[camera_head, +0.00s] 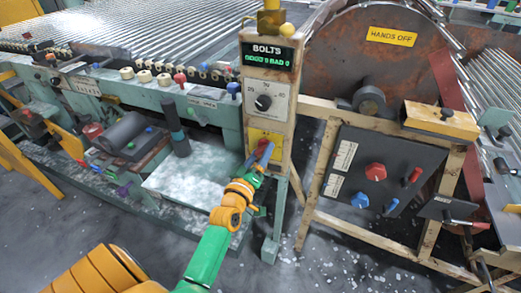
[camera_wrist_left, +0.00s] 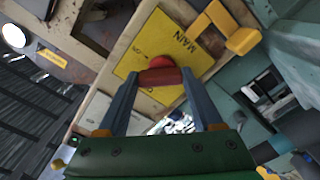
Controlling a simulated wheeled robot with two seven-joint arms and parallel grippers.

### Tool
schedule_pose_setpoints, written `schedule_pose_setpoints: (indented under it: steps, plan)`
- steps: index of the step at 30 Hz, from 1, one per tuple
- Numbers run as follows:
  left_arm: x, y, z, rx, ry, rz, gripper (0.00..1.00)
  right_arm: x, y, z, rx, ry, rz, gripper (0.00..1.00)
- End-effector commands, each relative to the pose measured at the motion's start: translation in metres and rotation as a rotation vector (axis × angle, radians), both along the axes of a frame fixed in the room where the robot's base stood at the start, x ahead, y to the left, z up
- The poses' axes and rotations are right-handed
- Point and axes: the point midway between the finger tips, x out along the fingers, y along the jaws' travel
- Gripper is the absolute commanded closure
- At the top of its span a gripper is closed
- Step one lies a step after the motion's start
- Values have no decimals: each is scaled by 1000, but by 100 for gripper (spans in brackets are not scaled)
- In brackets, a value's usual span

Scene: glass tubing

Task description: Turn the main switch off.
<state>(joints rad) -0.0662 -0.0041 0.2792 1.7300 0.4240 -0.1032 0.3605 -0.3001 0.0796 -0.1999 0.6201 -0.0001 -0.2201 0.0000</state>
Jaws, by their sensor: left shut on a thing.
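The main switch's yellow plate (camera_head: 252,137) is on the front of the wooden post. In the left wrist view the plate (camera_wrist_left: 180,38) reads MAIN, and some of its smaller lettering is hidden. The red switch handle (camera_wrist_left: 160,75) stands out from the plate between my blue-grey fingertips. My left gripper (camera_head: 258,156) reaches up to the plate and also shows in the left wrist view (camera_wrist_left: 159,80), shut on the red handle. The handle is partly hidden by the fingers, and I cannot tell its exact setting. My right gripper is not in view.
Above the plate are a dial (camera_head: 263,102) and a BOLTS display (camera_head: 268,51). A dark panel (camera_head: 380,152) with red and blue knobs stands to the right. A yellow bracket (camera_wrist_left: 242,40) sticks out beside the plate. Green machinery lies to the left.

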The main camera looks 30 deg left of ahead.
Motion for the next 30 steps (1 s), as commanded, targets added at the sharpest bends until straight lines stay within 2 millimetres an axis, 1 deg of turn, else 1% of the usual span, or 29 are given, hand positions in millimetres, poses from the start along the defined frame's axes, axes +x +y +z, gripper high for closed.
schedule_pose_setpoints:
  steps: [1, 6, 18, 24, 30]
  plan:
    - [0, 0, 2, -40, -8, 0, 88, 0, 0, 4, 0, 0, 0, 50]
    - [0, 0, 2, -198, -47, -1, 88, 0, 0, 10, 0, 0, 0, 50]
    - [0, 1, 1, -540, -130, 0, 88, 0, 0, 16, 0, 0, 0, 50]
    - [0, 2, 1, -665, -160, 0, 88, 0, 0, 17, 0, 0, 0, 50]
    - [-1, 2, 1, -746, -180, 0, 88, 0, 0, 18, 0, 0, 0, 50]
